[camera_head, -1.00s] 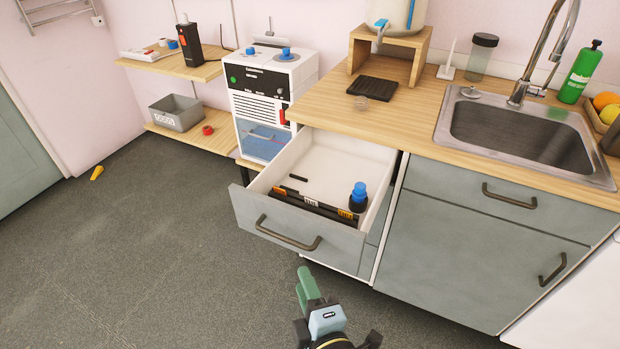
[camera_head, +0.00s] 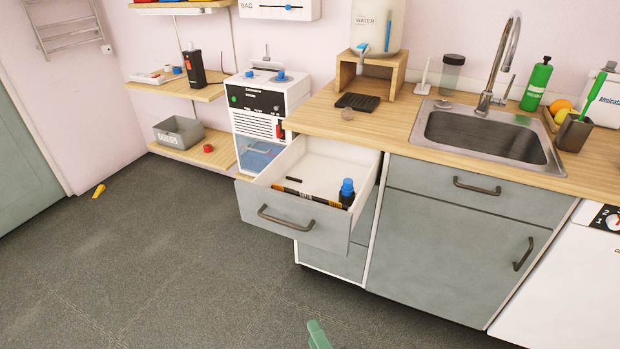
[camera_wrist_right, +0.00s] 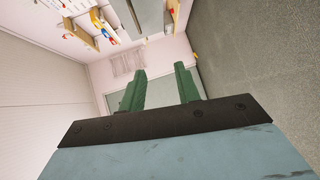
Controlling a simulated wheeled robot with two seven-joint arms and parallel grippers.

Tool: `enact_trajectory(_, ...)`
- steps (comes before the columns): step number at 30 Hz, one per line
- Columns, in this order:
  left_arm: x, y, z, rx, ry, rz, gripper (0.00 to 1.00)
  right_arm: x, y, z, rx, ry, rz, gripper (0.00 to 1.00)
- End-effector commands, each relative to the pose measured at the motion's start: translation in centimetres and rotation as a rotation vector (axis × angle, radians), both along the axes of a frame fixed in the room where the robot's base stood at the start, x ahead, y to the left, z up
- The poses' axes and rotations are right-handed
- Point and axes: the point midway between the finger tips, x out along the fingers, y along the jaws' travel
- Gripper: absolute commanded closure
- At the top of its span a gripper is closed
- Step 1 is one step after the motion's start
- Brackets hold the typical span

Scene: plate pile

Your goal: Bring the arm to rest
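My right gripper shows at the bottom edge of the head view (camera_head: 318,335), where only a green fingertip is visible, over the floor in front of the cabinet. In the right wrist view its two green fingers (camera_wrist_right: 163,92) stand apart with nothing between them. It is apart from the drawer and the furniture. My left gripper is in neither view.
An open drawer (camera_head: 292,220) juts out from the counter and holds a blue-capped bottle (camera_head: 347,192). A sink (camera_head: 485,135) is set in the wooden counter (camera_head: 425,160). A yellow object (camera_head: 99,190) lies on the grey floor (camera_head: 150,260), otherwise clear at left.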

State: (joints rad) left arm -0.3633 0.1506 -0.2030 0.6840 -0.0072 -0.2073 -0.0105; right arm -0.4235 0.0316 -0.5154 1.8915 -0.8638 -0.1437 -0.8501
Motion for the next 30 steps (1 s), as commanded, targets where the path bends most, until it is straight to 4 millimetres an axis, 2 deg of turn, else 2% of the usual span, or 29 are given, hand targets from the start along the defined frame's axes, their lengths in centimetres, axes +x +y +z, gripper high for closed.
enact_trajectory(1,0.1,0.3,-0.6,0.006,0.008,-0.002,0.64,-0.4,-0.8,-1.3,-0.036,0.000,0.016,0.67)
enact_trajectory(5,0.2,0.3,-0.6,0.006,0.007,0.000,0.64,-1.3,-3.2,-3.2,-0.127,0.000,0.059,0.67)
enact_trajectory(9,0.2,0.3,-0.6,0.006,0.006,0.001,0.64,-2.2,-6.6,-5.3,-0.246,0.001,0.113,0.67)
enact_trajectory(20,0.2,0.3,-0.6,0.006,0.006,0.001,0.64,-3.7,-16.3,-9.2,-0.530,0.018,0.236,0.67)
enact_trajectory(21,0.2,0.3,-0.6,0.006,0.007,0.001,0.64,-3.5,-17.6,-10.9,-0.505,0.078,0.199,0.67)
enact_trajectory(26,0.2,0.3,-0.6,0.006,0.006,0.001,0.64,-3.7,-23.3,-16.4,-0.431,0.281,0.061,0.67)
enact_trajectory(29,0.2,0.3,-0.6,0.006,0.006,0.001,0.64,-4.5,-27.9,-19.9,-0.374,0.418,-0.058,0.67)
enact_trajectory(30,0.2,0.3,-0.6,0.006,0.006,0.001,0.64,-5.0,-30.0,-21.4,-0.346,0.476,-0.117,0.67)
